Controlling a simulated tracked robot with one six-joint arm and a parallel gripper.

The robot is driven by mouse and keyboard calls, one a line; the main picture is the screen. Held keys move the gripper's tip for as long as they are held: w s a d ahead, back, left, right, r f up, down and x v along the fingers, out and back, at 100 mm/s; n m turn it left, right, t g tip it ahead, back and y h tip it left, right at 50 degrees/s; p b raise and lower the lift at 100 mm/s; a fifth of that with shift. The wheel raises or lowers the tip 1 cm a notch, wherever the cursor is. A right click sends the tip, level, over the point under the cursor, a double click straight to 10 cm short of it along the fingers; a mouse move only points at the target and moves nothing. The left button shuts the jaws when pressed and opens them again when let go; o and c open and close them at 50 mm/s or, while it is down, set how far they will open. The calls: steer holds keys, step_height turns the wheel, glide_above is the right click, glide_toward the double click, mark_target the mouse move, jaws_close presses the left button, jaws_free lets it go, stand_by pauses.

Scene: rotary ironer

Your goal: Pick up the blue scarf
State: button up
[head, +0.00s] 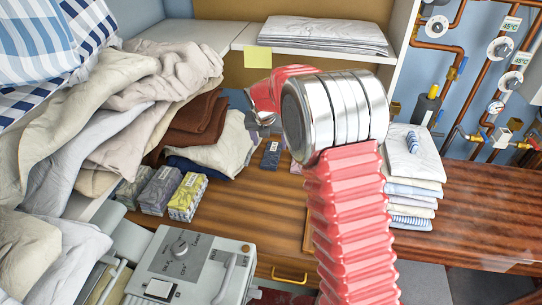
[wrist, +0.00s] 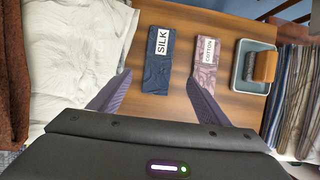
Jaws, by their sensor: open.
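A dark blue folded scarf with a white "SILK" label (wrist: 158,72) lies flat on the wooden table in the wrist view. Nothing is between the fingers. The height of the fingertips over the table is hard to tell.
A mauve patterned cloth labelled "COTTON" (wrist: 205,67) lies right of the scarf. Further right stands a grey-blue tray (wrist: 240,75) with a brown block. Pale crumpled cloth (wrist: 75,50) lies close on the left. Yellow-patterned bundle (head: 188,197) and stacked linen (head: 412,175) flank the table.

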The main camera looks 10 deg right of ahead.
mark_target(271, 155)
steer(key=shift+x, duration=2)
steer(key=shift+x, duration=2.6)
steer(key=shift+w+a, duration=0.15)
steer(key=shift+c, duration=0.4)
steer(key=c, duration=1.1)
